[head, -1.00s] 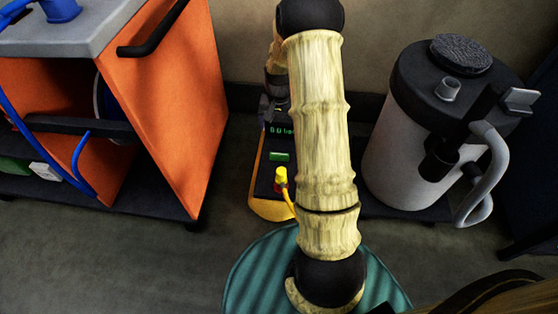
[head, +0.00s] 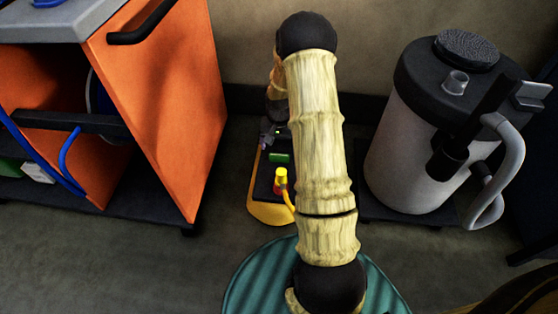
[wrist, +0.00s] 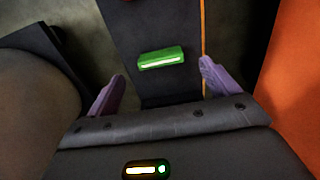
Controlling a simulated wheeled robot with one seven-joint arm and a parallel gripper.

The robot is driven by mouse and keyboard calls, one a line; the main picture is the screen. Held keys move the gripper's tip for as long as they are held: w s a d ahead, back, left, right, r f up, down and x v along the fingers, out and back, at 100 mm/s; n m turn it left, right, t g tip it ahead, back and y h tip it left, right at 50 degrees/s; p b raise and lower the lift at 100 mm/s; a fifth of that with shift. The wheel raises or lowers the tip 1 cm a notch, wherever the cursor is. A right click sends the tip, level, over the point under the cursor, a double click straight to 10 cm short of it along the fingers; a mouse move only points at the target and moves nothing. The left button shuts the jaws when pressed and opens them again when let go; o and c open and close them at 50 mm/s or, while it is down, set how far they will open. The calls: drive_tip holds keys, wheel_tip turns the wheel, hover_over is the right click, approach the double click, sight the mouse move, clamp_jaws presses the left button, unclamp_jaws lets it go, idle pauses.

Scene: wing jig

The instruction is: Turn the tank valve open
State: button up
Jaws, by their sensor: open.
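A green bar-shaped handle (head: 279,158) sits on the dark face of a yellow-edged unit (head: 268,212) on the floor. I cannot tell for certain that it is the tank valve. In the wrist view the green handle (wrist: 161,58) lies crosswise, ahead of and between my two purple fingers. My gripper (wrist: 162,72) is open and holds nothing. In the head view my gripper (head: 266,142) is partly hidden behind my arm, just beyond the green handle. I cannot tell whether the fingers touch it.
A red and yellow fitting (head: 281,180) with a yellow hose stands on the unit's near side. An orange cart (head: 170,100) is close on the left. A grey tank (head: 400,150) with a black lid and grey hose stands on the right. Bare floor lies in front of the cart.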

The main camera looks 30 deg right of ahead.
sight(279, 156)
wheel_tip(279, 156, down, 7)
drive_tip(key=b, duration=0.3)
drive_tip(key=shift+r, duration=0.1)
drive_tip(key=c, duration=1)
